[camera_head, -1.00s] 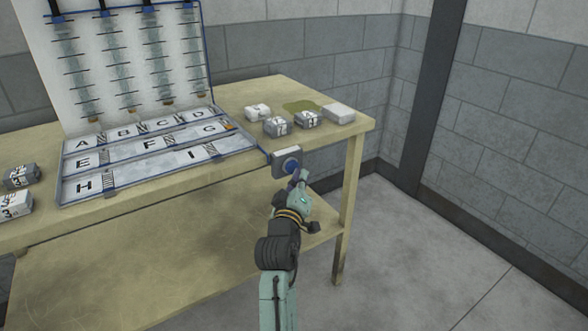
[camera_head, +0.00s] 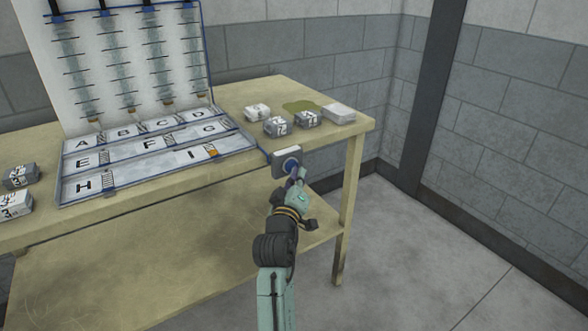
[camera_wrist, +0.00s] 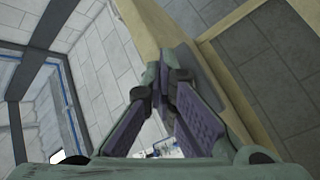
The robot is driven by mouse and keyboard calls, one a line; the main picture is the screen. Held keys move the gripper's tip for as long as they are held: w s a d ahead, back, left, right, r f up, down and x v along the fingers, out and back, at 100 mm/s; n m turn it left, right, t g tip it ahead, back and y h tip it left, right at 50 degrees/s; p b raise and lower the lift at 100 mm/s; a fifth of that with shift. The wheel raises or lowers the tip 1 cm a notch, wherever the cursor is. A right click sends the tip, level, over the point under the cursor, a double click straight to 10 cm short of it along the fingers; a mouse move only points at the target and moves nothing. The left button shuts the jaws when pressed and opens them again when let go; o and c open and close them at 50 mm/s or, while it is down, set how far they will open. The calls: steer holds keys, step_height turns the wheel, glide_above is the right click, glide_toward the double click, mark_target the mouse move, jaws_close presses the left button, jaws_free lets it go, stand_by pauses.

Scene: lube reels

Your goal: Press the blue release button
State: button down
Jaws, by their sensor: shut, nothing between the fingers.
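The blue release button (camera_head: 291,165) is a round blue disc on a pale grey box (camera_head: 281,156). The box is fixed at the front edge of the table, to the right of the lettered tray. My gripper (camera_head: 297,177) is shut and empty, with its fingertips right at the lower part of the button. The tips overlap the button in the head view, and I cannot tell whether they touch it or press it in. In the wrist view my fingertips (camera_wrist: 174,80) come together beside the wooden table edge. I cannot make out the button there.
The wooden table (camera_head: 330,142) carries a blue-edged tray (camera_head: 150,165) with lettered compartments A to I. A white upright panel (camera_head: 125,60) stands behind it. Small numbered boxes (camera_head: 277,127) and a white box (camera_head: 339,113) sit at the right. Floor to the right is clear.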

steer(key=shift+s, duration=0.1)
stand_by(0.3)
steer(key=shift+s+d+p, duration=0.35)
steer(key=shift+s+d, duration=0.15)
steer(key=shift+s, duration=0.15)
steer(key=shift+s+d+p, duration=0.45)
steer(key=shift+s+d, duration=0.3)
steer(key=shift+s, duration=0.3)
steer(key=shift+s+d+p, duration=0.4)
steer(key=shift+s+d, duration=0.3)
steer(key=shift+s, duration=0.3)
stand_by(0.6)
